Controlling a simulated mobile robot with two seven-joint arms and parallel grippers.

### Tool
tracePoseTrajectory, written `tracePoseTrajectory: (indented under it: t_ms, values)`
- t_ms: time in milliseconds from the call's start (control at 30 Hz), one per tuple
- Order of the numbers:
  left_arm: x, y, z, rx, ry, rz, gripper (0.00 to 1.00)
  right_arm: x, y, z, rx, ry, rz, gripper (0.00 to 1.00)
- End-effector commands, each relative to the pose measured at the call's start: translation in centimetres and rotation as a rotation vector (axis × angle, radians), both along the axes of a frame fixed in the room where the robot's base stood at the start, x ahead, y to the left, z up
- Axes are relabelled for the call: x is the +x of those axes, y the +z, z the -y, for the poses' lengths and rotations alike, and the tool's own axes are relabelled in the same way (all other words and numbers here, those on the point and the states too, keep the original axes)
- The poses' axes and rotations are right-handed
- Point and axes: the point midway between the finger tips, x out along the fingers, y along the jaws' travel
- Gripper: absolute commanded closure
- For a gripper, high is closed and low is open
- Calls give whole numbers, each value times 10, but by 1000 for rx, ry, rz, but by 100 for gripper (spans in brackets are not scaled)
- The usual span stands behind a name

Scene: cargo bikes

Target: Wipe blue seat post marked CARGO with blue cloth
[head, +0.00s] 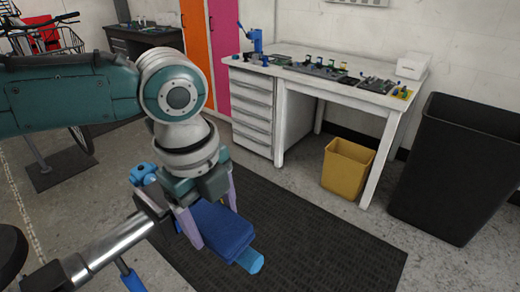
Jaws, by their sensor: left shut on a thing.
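My left gripper (210,212) reaches down from the left arm, with its pale purple fingers on either side of a dark blue cloth (222,232). It is shut on the cloth. No CARGO lettering is legible. My right gripper is not in view.
A dark mat (335,257) covers the floor. A yellow bin (347,168), black bin (455,165) and white workbench (345,85) stand beyond, with bare floor between.

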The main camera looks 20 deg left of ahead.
Motion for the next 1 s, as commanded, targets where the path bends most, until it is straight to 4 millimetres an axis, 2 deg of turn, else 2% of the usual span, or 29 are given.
tracePoseTrajectory:
  t_ms: [167, 400, 667, 1000]
  values:
    - [-3, 0, 7, -1, -2, 0, 71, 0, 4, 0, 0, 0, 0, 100]
    - [-10, -1, 29, -3, -2, -2, 71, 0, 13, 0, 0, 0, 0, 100]
    - [-15, -2, 38, -3, -3, -3, 71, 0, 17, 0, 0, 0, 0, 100]
    - [-24, -1, 64, -4, -4, -3, 71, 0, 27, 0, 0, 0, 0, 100]
